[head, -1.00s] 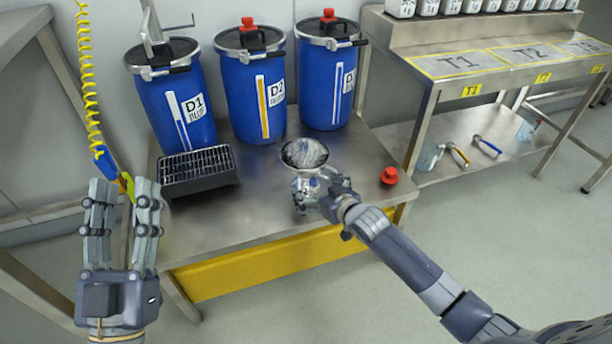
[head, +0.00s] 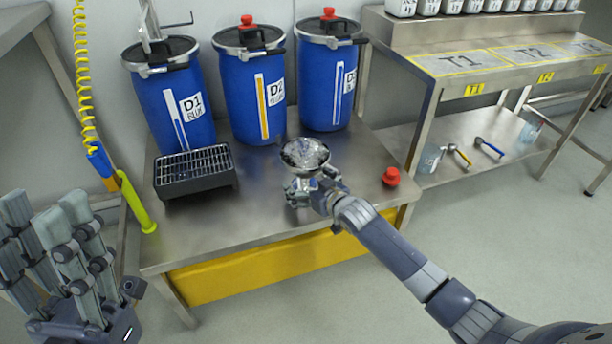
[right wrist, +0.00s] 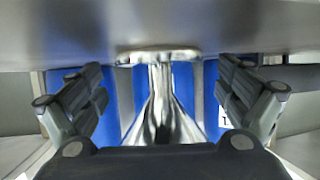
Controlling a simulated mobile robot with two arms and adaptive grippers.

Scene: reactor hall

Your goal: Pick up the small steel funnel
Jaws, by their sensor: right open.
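The small steel funnel (head: 304,153) stands on the steel bench, its wide shiny mouth upward. In the right wrist view the funnel (right wrist: 165,115) appears upside down, its cone narrowing to a flange by the bench surface. My right gripper (head: 312,190) is open at the funnel's lower part. The right wrist view shows the fingers of this gripper (right wrist: 160,88) on either side of the funnel, with gaps between; its fingers partly hide the funnel's lower part in the head view. My left gripper (head: 50,225) is open and empty at the lower left, away from the funnel.
Blue drums D1 (head: 178,112), D2 (head: 246,105) and a third (head: 322,90) stand behind the funnel. A black grated tray (head: 195,172) is left of it, a red cap (head: 391,177) right. A green-handled tool (head: 136,203) hangs at the bench's left edge.

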